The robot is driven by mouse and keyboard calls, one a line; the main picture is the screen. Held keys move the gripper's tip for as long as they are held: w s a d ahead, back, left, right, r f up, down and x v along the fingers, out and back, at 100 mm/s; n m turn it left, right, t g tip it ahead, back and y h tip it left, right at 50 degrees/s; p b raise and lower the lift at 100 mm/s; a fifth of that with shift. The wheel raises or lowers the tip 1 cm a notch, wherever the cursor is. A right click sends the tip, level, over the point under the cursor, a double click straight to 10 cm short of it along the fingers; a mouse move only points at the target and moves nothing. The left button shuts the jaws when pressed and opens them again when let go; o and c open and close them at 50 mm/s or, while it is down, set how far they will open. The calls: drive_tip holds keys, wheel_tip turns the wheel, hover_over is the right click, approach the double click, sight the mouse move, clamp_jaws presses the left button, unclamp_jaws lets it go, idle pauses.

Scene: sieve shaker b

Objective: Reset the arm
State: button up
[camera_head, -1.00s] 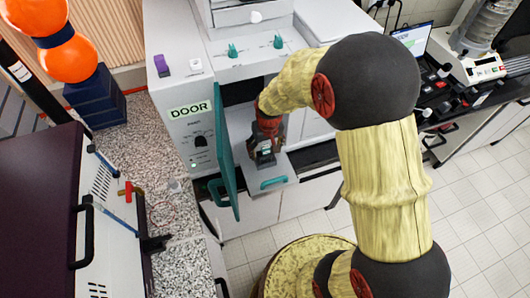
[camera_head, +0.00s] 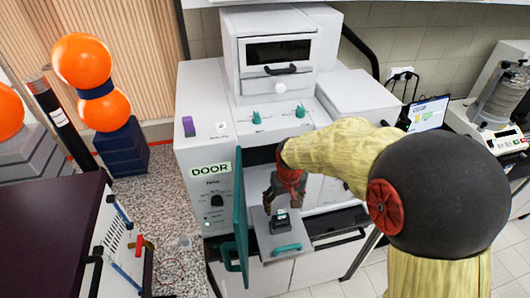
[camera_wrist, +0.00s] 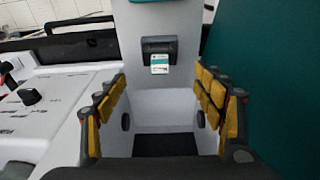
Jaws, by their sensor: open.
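My gripper (camera_head: 285,196) is open and empty in front of the white machine's opening, above a pulled-out white tray (camera_head: 264,243). In the wrist view the two yellow-padded fingers (camera_wrist: 165,108) stand wide apart with nothing between them. A small dark block (camera_head: 280,222) sits on the tray below the gripper. It also shows in the wrist view (camera_wrist: 160,45), beyond the fingertips, with a white and green label. The teal door (camera_head: 241,215) stands swung open to the left of the tray. My forearm comes in from the right and hides part of the machine.
The white machine (camera_head: 205,140) has teal knobs and a small oven-like unit (camera_head: 275,75) on top. A dark cabinet (camera_head: 45,230) is at the left, beside a speckled counter (camera_head: 165,215). A laptop (camera_head: 428,113) and a sieve shaker (camera_head: 500,95) stand at the right.

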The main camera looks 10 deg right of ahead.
drive_tip(key=s+r+t+b, duration=0.2)
drive_tip(key=s+b, duration=0.6)
drive_tip(key=s, duration=0.2)
drive_tip(key=s+r+t+b, duration=0.1)
drive_tip(key=s+b, duration=0.8)
drive_tip(key=s, duration=0.2)
drive_tip(key=shift+r+t, duration=0.4)
drive_tip(key=shift+w, duration=0.1)
